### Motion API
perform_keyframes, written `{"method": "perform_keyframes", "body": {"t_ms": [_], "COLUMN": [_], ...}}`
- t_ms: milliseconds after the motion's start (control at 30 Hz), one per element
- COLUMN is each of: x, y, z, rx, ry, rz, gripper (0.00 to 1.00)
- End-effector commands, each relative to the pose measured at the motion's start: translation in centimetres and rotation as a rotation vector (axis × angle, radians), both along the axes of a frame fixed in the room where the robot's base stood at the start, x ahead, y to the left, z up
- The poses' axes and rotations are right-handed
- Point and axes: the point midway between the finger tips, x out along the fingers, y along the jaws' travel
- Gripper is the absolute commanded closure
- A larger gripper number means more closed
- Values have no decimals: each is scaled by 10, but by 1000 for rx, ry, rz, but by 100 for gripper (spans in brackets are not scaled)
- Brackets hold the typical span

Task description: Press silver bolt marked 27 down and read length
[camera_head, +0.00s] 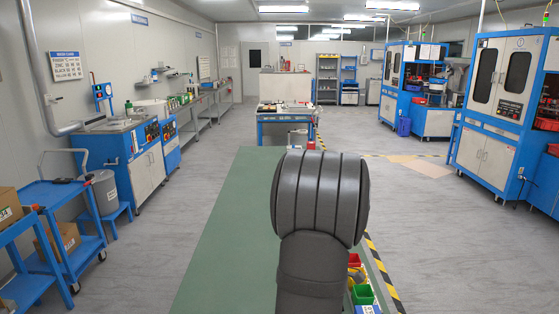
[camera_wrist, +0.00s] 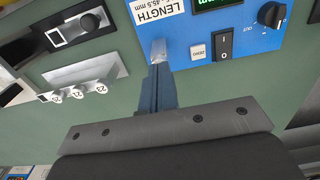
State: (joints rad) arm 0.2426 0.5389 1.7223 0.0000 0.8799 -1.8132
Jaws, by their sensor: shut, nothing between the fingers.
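In the wrist view my gripper (camera_wrist: 158,50) is shut and empty, its fingertips close to the lower edge of a blue panel with a label reading LENGTH. Whether they touch the panel cannot be told. Several silver-white round pieces (camera_wrist: 77,93) with small dark numbers stand in a row on a grey holder at left; I cannot tell surely which one is 27. A round silver head (camera_wrist: 89,22) shows in a dark slot of a grey fixture (camera_wrist: 52,42) at upper left. The green display (camera_wrist: 212,3) is cut off at the top, so no full reading shows. My arm hides the work area in the head view.
The blue panel (camera_wrist: 178,42) carries a black knob (camera_wrist: 271,14), a rocker switch (camera_wrist: 222,45) and a small white button (camera_wrist: 197,51). Green surface lies below. In the head view, red and green bins (camera_head: 361,294) stand right of my arm; machines and benches line the room.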

Motion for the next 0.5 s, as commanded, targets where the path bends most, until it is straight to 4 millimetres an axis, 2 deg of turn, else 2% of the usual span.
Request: {"method": "perform_keyframes", "body": {"t_ms": [333,500], "x": [0,0], "y": [0,0], "z": [0,9], "rx": [0,0], "ry": [1,-1], "rz": [0,0], "gripper": [100,100]}}
